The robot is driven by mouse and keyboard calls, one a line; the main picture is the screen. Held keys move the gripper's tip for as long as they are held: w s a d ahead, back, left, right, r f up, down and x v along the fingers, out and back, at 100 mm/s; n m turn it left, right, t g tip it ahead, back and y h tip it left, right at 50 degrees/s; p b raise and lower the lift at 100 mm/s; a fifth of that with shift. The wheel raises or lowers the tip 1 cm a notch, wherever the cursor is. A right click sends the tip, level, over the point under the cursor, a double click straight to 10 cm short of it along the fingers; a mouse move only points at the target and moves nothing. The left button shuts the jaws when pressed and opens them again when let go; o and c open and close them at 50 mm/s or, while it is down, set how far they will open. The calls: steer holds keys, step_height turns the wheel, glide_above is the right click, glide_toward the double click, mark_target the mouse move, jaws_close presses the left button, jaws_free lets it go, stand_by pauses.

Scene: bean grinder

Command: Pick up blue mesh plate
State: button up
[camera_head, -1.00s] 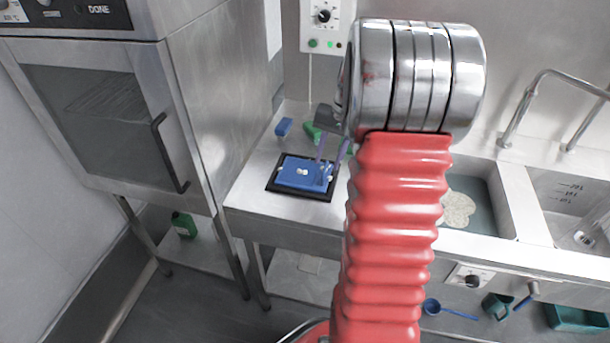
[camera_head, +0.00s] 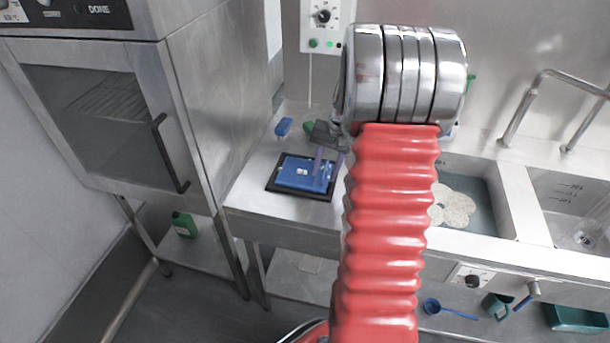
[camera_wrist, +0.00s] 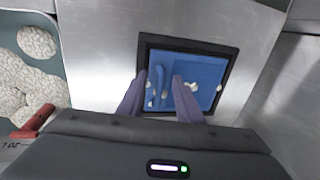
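The blue mesh plate (camera_head: 303,173) lies flat in a dark square frame (camera_head: 272,187) on the steel counter. It also shows in the wrist view (camera_wrist: 205,70), with a raised blue handle-like part (camera_wrist: 158,82) and some white bits on it. My gripper (camera_head: 326,165) is over the right side of the plate in the head view. In the wrist view my gripper (camera_wrist: 157,88) has its two purple fingers apart, pointing at the plate, with the raised blue part showing between them. Whether the fingertips touch the plate cannot be told.
An oven (camera_head: 110,110) stands left of the counter (camera_head: 250,195). A blue brush-like item (camera_head: 284,126) and a green item lie behind the plate. A basin (camera_head: 490,205) with pale round pieces (camera_head: 455,207) is right of my arm, then a sink (camera_head: 580,200).

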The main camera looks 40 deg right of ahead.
jaws_close()
stand_by(0.3)
stand_by(0.4)
